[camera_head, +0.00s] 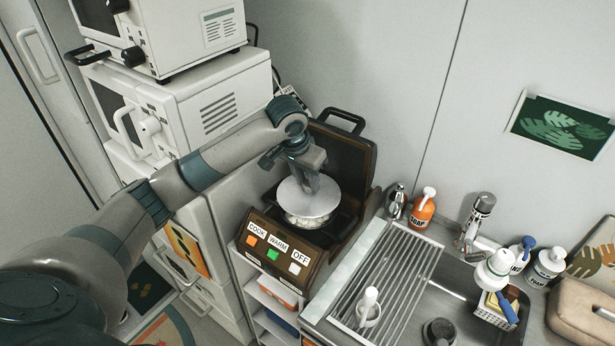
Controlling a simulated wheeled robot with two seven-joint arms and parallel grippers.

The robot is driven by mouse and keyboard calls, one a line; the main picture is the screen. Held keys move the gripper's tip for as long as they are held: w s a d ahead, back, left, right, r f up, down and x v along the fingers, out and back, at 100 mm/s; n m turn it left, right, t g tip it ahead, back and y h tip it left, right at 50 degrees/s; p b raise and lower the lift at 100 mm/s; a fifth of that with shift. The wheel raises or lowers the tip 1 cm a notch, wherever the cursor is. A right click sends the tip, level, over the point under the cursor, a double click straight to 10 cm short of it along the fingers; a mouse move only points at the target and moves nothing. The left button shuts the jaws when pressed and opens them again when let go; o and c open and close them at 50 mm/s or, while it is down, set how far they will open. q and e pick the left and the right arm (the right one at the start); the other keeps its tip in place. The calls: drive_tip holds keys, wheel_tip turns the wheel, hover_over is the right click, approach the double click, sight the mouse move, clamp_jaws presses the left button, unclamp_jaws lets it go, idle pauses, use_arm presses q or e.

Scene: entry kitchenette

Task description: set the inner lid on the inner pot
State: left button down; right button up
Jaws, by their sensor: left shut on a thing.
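The inner lid (309,204) is a round grey metal disc. My left gripper (311,184) is shut on it from above, at its middle. The lid is over the opening of the brown cooker (281,256), whose outer lid (350,162) stands open behind. The inner pot (302,221) shows only as a pale strip below the lid's front edge, with whitish contents. Whether the lid touches the pot's rim I cannot tell. My right gripper is not in view.
A dish rack (386,275) and a sink (459,270) lie to the right. An orange soap bottle (423,209) stands at the back of the counter. White microwaves (187,107) are stacked at the left. The cooker's front has cook, warm and off buttons.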

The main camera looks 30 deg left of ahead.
sight(307, 193)
use_arm(q)
drive_tip(key=shift+f, duration=1.4)
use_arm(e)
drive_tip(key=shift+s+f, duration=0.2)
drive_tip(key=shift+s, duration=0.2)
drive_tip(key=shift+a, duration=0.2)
use_arm(q)
drive_tip(key=shift+f, duration=1.1)
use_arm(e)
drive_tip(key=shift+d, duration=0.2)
use_arm(q)
drive_tip(key=c, duration=1.3)
unclamp_jaws()
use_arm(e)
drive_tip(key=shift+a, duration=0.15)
use_arm(q)
drive_tip(key=shift+r, duration=0.1)
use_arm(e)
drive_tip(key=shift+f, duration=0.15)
